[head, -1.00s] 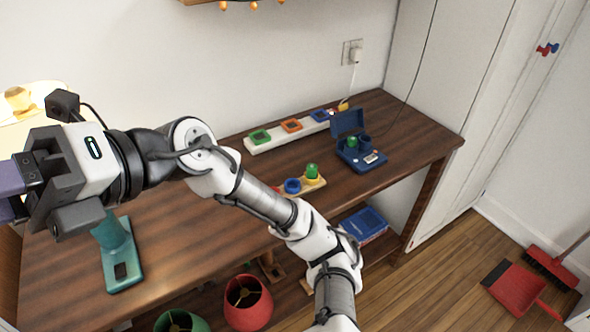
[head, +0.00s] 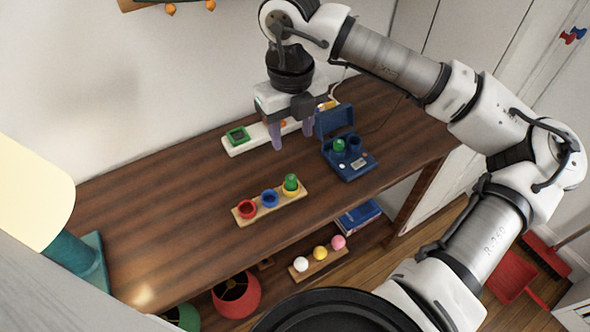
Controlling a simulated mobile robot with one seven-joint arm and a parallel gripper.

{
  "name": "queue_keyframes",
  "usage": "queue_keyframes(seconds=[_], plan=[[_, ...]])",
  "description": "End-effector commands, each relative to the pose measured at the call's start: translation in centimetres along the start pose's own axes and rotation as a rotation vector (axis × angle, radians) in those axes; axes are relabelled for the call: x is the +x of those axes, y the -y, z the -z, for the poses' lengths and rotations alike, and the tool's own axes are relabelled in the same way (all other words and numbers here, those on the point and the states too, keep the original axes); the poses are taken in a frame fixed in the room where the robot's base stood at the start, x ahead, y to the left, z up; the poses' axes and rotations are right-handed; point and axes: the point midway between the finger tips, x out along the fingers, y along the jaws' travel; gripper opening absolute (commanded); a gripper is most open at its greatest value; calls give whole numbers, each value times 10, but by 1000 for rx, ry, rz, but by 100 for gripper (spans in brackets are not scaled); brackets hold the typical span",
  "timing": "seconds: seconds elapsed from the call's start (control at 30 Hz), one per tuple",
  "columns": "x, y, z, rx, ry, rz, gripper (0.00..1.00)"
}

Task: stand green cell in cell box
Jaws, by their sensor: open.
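The blue cell box (head: 350,166) stands on the table right of centre with its lid up. A green cell (head: 338,146) stands in its left socket; the socket beside it looks dark and empty. Another green piece (head: 291,182) sits upright in the yellow ring of a wooden strip. My gripper (head: 292,139) points down, open, with nothing between its fingers. In the picture it is left of the cell box and above the green piece, in front of the white strip.
The white strip (head: 232,147) with coloured square frames lies at the back, partly hidden by my gripper. The wooden strip (head: 240,218) also holds red and blue rings. A lamp (head: 35,190) stands at the left. The table's left part is clear.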

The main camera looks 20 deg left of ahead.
Motion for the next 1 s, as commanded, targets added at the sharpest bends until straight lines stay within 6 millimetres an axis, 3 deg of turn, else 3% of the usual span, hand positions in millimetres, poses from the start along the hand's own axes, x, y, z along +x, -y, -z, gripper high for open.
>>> queue_keyframes(seconds=[0.33,0.67,1.0], plan=[[63,-2,0,-3,-1,-7,48],[89,-2,-1,-4,-1,-8,48],[130,-1,-4,-4,1,-6,48]])
